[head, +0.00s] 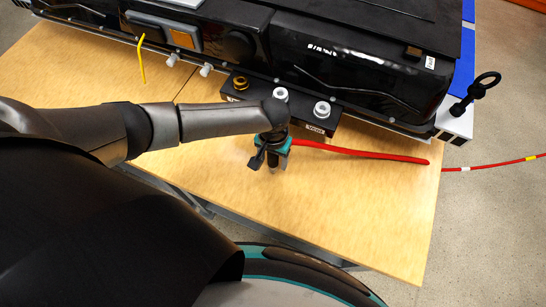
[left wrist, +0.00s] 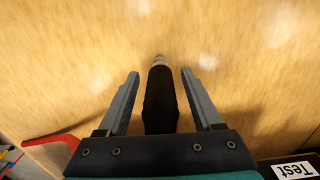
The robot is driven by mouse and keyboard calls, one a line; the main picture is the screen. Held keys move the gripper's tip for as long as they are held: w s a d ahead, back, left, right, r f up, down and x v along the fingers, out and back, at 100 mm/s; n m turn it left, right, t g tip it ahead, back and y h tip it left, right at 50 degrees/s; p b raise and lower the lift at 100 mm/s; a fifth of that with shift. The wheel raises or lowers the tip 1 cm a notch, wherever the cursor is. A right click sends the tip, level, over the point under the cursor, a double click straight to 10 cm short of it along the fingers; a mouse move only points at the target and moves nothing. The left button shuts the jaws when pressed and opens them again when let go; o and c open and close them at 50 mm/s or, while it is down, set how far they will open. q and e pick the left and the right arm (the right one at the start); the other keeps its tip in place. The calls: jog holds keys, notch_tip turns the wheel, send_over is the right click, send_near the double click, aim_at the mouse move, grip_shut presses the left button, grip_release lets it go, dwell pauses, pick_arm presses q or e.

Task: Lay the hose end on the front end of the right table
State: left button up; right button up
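The right table (head: 360,215) is a light wood top, with a seam to another top on its left. My left gripper (head: 272,162) points down over it, in front of the black battery pack. In the left wrist view its fingers (left wrist: 159,75) stand apart, with a gap on each side of a black hose end (left wrist: 160,100) with a metal tip. I see no finger touching it. The red hose (head: 360,153) runs from the gripper rightward across the table; a piece also shows in the left wrist view (left wrist: 60,137). Whether the tip touches the table cannot be told. My right gripper is out of view.
The black battery pack (head: 350,65) fills the back of the tables. A black connector block (head: 262,92) with round fittings sits at its front edge, close behind my gripper. A thin red line (head: 500,164) with bands crosses the floor at right. The table's front right is clear.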

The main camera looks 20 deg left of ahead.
pick_arm(q)
notch_tip(320, 180, up, 12)
jog(key=p, duration=0.2)
jog(key=shift+r+p, duration=0.2)
jog(key=shift+p, duration=0.2)
jog(key=shift+s+f, duration=0.1)
dwell(0.5)
